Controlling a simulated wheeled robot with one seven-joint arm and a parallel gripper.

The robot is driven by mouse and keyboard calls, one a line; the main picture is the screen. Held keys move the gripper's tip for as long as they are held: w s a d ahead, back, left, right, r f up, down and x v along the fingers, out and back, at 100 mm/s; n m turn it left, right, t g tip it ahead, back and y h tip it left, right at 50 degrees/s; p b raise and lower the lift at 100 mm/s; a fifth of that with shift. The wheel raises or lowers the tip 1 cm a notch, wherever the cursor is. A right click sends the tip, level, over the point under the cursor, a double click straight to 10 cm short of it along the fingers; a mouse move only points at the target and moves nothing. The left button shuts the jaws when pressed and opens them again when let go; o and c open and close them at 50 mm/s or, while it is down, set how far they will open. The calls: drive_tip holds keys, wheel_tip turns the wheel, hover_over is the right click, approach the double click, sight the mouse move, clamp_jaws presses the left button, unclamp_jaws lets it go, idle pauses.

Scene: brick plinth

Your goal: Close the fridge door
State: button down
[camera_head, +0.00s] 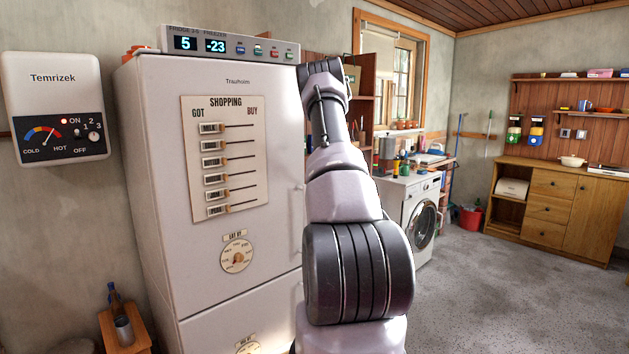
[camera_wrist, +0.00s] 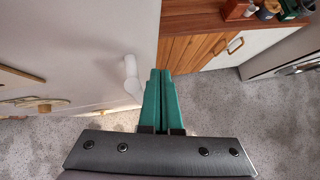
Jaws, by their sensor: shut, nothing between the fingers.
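The white fridge (camera_head: 285,110) stands left of centre in the head view, with a shopping board and a round dial on its door. The door looks flush or nearly so, but my arm covers much of its right edge, so I cannot tell if a gap is there. In the wrist view the door (camera_wrist: 80,45) fills the left side, with a white handle (camera_wrist: 131,75) near its edge. My gripper (camera_wrist: 160,74) has green fingers, shut and empty, just right of the handle in the picture. I cannot tell if they touch the door. In the head view the gripper is hidden.
A washing machine (camera_head: 408,215) and a wooden counter stand beyond the fridge on the right. A small wooden stool (camera_head: 127,336) with a bottle and cup is at the lower left. The grey floor (camera_head: 490,300) on the right is clear.

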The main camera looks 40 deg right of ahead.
drive_tip(key=d+v, duration=0.2)
drive_tip(key=v, duration=0.8)
drive_tip(key=shift+s, duration=0.3)
drive_tip(key=shift+r, duration=0.1)
